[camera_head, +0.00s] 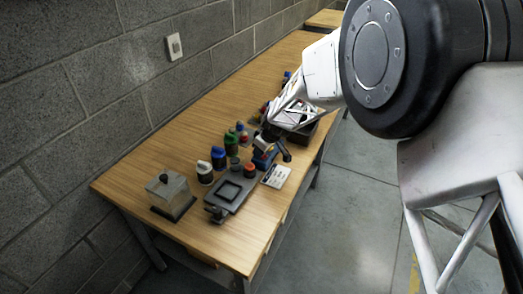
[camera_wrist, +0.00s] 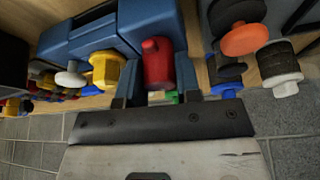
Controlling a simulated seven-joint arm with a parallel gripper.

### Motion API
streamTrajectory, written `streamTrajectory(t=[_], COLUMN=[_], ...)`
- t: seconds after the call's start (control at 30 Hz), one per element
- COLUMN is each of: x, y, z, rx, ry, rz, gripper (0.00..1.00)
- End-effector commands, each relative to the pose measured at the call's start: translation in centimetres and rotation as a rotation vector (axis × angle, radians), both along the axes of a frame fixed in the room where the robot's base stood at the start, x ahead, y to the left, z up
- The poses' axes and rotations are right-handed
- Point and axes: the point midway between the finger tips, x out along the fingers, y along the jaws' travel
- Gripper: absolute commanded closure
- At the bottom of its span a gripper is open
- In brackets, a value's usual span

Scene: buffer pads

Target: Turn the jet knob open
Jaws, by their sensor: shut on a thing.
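A blue device (camera_wrist: 90,35) fills the upper left of the wrist view and carries a red knob (camera_wrist: 157,60), a yellow knob (camera_wrist: 107,70) and a small white knob (camera_wrist: 72,77). My gripper (camera_wrist: 156,82) reaches up from the bottom of that view, with one finger on each side of the red knob, and is shut on it. No label shows which knob is the jet knob. In the head view the blue device (camera_head: 263,161) stands near the table's right edge; my fingertips are too small there to make out.
The wooden table (camera_head: 125,187) runs along a block wall. A grey scale (camera_head: 222,201), a clear box (camera_head: 177,190), several bottles (camera_head: 231,143) and a white card (camera_head: 277,176) stand near the device.

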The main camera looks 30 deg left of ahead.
Motion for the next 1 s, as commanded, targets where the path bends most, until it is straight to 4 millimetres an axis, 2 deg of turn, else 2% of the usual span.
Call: streamTrajectory(t=[0.4, 0.43, 0.5, 0.83, 1.0], x=[0.0, 0.0, 0.0, 0.0, 0.0], y=[0.0, 0.0, 0.0, -0.1, -0.4], z=[0.0, 0.0, 0.0, 0.2, 1.1], rx=[0.001, 0.001, 0.001, 0.001, 0.002], ry=[0.000, -0.001, -0.001, 0.000, -0.002], rz=[0.030, 0.030, 0.030, 0.029, 0.028], gripper=[0.92, 0.64, 0.58, 0.58, 0.58])
